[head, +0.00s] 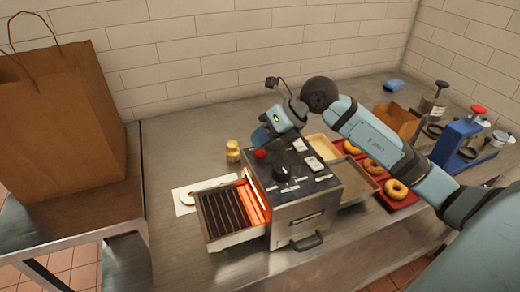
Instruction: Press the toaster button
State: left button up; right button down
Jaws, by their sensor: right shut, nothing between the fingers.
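The toaster (306,214) is a metal box in the middle of the counter, with a dark sloping top panel. The red button (260,154) sits at the top left of that panel, beside a black knob (281,174) and several light switches. The slatted rack (232,213) sticks out on the toaster's left, and the opening beside it glows orange. My right gripper (263,137) is shut and empty, pointing down just behind and above the red button. I cannot tell whether it touches the toaster. My left gripper is out of view.
A red tray (411,201) with several bagels lies right of the toaster, partly behind my right arm. A small yellow jar (233,152) stands behind the rack. A blue press (459,140) stands at the right. A large paper bag (62,130) is on the left table.

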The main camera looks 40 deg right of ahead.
aim_at(261, 150)
jog(key=shift+r+p, duration=1.65)
jog(key=shift+r, duration=1.35)
